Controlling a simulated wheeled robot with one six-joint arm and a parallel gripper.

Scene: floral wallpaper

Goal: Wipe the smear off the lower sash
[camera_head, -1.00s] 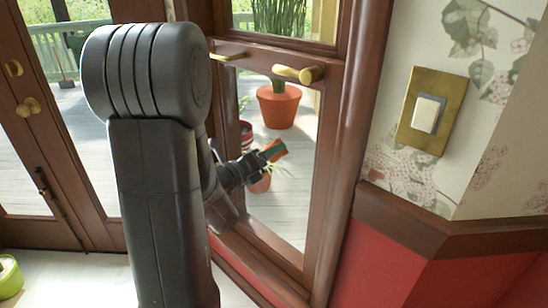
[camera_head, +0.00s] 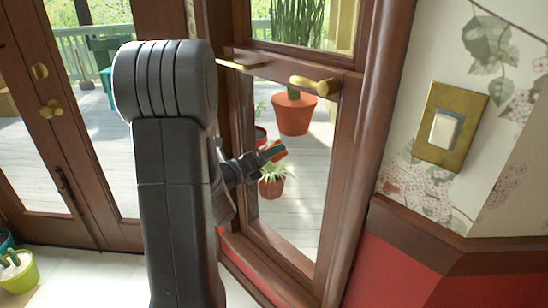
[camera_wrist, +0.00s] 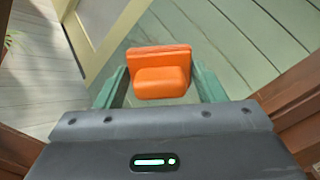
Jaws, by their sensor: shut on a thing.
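The lower sash (camera_head: 345,140) is a brown wooden frame around clear glass, right of centre in the head view. My gripper (camera_head: 268,154) is in front of its pane. In the wrist view, my green fingers (camera_wrist: 160,80) are shut on an orange block (camera_wrist: 162,83) with a wider flat plate on its far side. The block also shows in the head view (camera_head: 275,149). Its plate faces the glass; I cannot tell whether it touches. I cannot make out a smear on the pane; the block and my arm cover part of it.
Brass handles (camera_head: 316,86) stick out from the rail above the pane. A brass switch plate (camera_head: 450,127) is on the floral wall at right. Potted plants (camera_head: 293,114) stand outside behind the glass. A green pot (camera_head: 20,275) stands inside at lower left.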

